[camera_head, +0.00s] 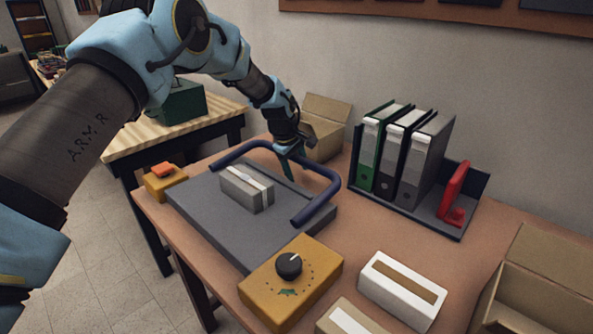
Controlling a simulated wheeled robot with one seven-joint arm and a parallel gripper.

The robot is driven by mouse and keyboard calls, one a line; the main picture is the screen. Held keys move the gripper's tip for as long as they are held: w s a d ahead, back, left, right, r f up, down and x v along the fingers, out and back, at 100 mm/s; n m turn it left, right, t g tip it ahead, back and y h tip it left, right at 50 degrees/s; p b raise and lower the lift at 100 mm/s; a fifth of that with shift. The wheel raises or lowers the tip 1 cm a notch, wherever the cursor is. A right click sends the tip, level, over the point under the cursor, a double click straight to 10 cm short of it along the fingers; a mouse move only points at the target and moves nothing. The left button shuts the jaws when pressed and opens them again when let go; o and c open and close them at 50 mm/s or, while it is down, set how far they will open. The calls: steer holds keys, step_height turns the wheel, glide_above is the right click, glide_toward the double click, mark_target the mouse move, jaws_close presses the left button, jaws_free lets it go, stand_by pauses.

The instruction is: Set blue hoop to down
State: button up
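The blue hoop (318,207) is a dark blue U-shaped bar on a flat grey base plate (215,222). Its two side arms lie over the left and right parts of the plate, and its crossbar runs along the far side, toward the wall. I cannot tell its exact tilt. A grey block with a pale band (246,189) sits on the plate between the side arms. My gripper (288,174) points down at the middle of the crossbar and hides part of it. I cannot tell whether its fingers touch or enclose the bar.
A yellow box with a black knob (289,265) stands in front of the plate, and a yellow box with a red button (162,170) at its left. Binders (403,150) stand in a rack behind right, near a red object (455,195). An open cardboard box (325,125) is behind my gripper.

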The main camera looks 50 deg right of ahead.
steer(key=shift+s+d, duration=0.1)
stand_by(0.5)
steer(key=shift+r, duration=0.5)
steer(key=b+v, duration=0.2)
steer(key=v, duration=0.8)
steer(key=shift+b, duration=0.35)
steer(key=w+a+r+t+y, duration=0.1)
steer(key=w+a, duration=0.5)
steer(key=a, duration=0.5)
steer(key=w+a, duration=0.5)
steer(key=a, duration=0.6)
steer(key=w+a+r+t+y, duration=0.1)
steer(key=w+a, duration=0.5)
steer(key=a, duration=0.5)
steer(key=s+a, duration=0.3)
steer(key=a, duration=0.7)
steer(key=s+a+f+y, duration=0.1)
steer(key=s+a, duration=0.3)
steer(key=a, duration=0.5)
steer(key=s+a+f, duration=0.1)
steer(key=s+a, duration=0.3)
steer(key=a, duration=0.6)
steer(key=shift+a+f+m, duration=0.15)
steer(key=shift+a+m, duration=0.15)
steer(key=shift+a, duration=0.05)
